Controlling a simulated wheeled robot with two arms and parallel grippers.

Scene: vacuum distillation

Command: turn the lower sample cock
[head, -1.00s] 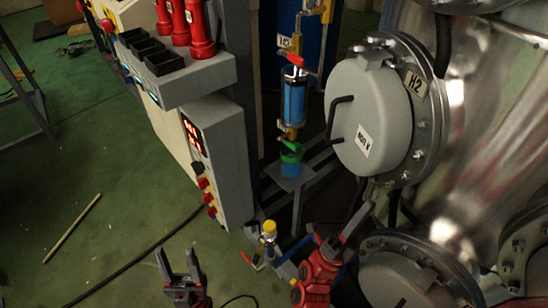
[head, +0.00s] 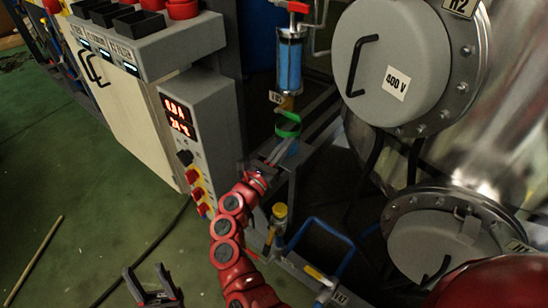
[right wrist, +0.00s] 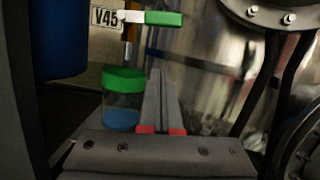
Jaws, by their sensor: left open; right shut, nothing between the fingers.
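The lower sample cock has a green lever handle (right wrist: 163,18) beside a V45 label (right wrist: 104,17). The handle also shows in the head view (head: 289,120), under a blue sight glass (head: 289,66). A jar with a green lid (right wrist: 124,80) and blue contents stands below the cock. My right gripper (right wrist: 158,75) is shut and empty, its fingertips right of the jar and below the handle, apart from the handle. In the head view, my right gripper (head: 276,150) reaches up to the jar and partly hides it. My left gripper (head: 148,284) is open and empty, low over the floor.
An upper red-handled valve (head: 298,7) sits above the sight glass. The control box (head: 195,135) stands close left of my right arm. The large flanged cover (head: 390,62) bulges out at right. A yellow-topped fitting (head: 279,212) stands low beside my right arm.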

